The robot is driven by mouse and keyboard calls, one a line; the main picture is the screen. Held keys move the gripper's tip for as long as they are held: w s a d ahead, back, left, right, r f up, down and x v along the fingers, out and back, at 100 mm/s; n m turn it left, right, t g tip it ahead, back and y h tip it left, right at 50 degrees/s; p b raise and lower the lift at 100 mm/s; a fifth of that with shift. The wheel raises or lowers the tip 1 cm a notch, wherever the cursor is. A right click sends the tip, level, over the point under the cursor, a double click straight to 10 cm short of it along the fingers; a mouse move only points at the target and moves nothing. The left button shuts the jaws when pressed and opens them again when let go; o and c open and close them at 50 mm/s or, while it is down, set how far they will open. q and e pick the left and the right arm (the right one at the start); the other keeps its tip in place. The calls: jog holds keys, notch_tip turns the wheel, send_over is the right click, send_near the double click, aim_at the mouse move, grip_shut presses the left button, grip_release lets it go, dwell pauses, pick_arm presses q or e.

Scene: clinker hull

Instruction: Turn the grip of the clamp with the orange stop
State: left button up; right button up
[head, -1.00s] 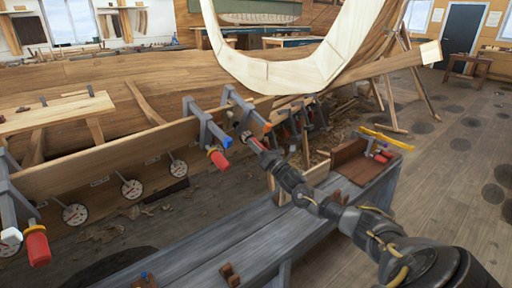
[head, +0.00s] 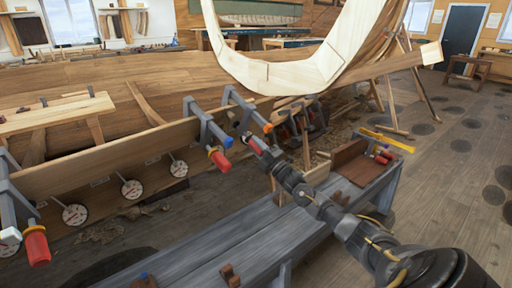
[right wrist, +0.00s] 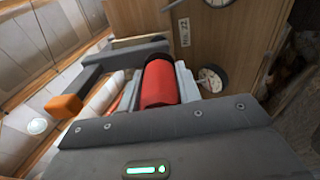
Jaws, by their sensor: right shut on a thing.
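The clamp with the orange stop (head: 239,106) sits on the upper edge of the plank. Its orange stop (head: 267,128) shows at the end of its bar, and also in the right wrist view (right wrist: 65,105). My right gripper (head: 257,147) is at the clamp's red grip, mostly covering it in the head view. In the right wrist view the red grip (right wrist: 159,84) lies between the two grey fingers, which are shut on it. My left gripper is not in view.
A third clamp (head: 12,205) is at the far left. Round dials (head: 131,189) hang along the plank. A grey bench (head: 225,250) lies below my right arm, with a brown tray and red-handled tools.

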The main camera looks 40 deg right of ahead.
jog(key=shift+f+m, duration=0.2)
jog(key=shift+m, duration=0.7)
jog(key=m, duration=0.4)
jog(key=shift+s, duration=0.1)
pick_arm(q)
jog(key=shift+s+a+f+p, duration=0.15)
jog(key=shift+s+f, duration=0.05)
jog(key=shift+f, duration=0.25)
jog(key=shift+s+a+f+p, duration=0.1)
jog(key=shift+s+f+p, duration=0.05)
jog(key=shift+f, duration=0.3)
pick_arm(e)
jog(key=shift+m, duration=0.9)
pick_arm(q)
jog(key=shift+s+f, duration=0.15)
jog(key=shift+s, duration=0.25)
pick_arm(e)
jog(key=o, duration=1)
jog(key=shift+r, duration=0.1)
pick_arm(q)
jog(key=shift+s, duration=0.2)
